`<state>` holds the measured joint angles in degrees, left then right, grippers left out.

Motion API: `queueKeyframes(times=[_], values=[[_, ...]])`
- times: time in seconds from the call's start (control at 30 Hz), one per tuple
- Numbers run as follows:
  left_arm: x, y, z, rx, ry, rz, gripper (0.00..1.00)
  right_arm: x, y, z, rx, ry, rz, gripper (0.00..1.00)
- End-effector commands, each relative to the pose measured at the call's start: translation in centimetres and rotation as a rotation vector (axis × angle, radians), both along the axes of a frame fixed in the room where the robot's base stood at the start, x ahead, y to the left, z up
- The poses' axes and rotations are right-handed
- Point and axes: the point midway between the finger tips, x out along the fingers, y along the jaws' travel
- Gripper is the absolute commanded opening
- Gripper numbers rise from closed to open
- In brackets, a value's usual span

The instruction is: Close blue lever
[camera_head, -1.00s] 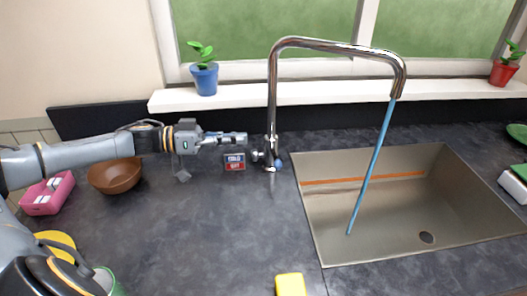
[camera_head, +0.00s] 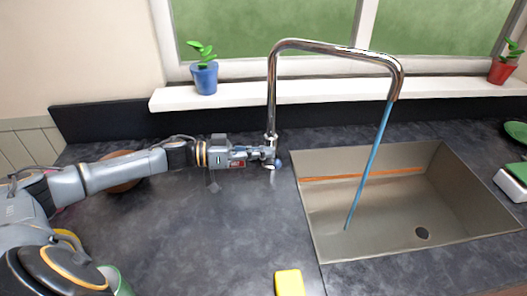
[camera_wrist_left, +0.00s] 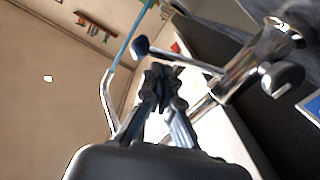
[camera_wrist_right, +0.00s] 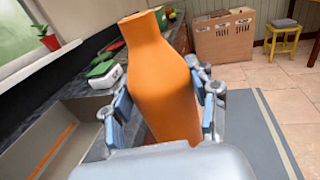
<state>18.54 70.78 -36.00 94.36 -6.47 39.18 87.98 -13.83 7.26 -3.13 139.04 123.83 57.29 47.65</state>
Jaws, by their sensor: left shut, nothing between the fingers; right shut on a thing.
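The chrome tap (camera_head: 272,95) stands at the sink's back left corner. A blue stream (camera_head: 367,165) runs from its spout into the sink. The blue-tipped lever (camera_head: 278,164) is at the foot of the tap. In the left wrist view, the lever's dark blue knob (camera_wrist_left: 141,46) and chrome rod lie just beyond my fingertips. My left gripper (camera_head: 268,153) is shut and empty beside the tap's base; I cannot tell whether it touches the lever. My right gripper (camera_wrist_right: 163,98) is shut on an orange bottle (camera_wrist_right: 165,75), seen only in the right wrist view.
The metal sink (camera_head: 330,225) is to the right of the tap. A small sign (camera_head: 238,164) sits partly hidden behind my left gripper. A yellow block (camera_head: 289,283) is at the front. A brown bowl (camera_head: 122,186) is mostly covered by my left arm. The middle counter is clear.

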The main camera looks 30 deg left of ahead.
Motion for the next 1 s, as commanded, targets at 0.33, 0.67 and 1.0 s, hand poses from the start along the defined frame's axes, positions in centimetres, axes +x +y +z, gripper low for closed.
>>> queueKeyframes(times=[0.33, 0.67, 1.0], values=[[0.0, 0.0, -1.5, 0.075, -0.098, 0.001, 0.0, 0.0, 0.0, 0.6, 0.0, 0.0, 0.0, 0.32], [-0.1, 0.0, -1.8, 0.075, -0.099, 0.0, 0.0, 0.0, 0.0, 0.4, 0.0, 0.0, 0.0, 0.32], [-0.1, 0.1, 1.0, 0.075, -0.098, 0.002, 0.0, 0.0, 0.0, 3.5, -0.001, -0.001, 0.0, 0.32]])
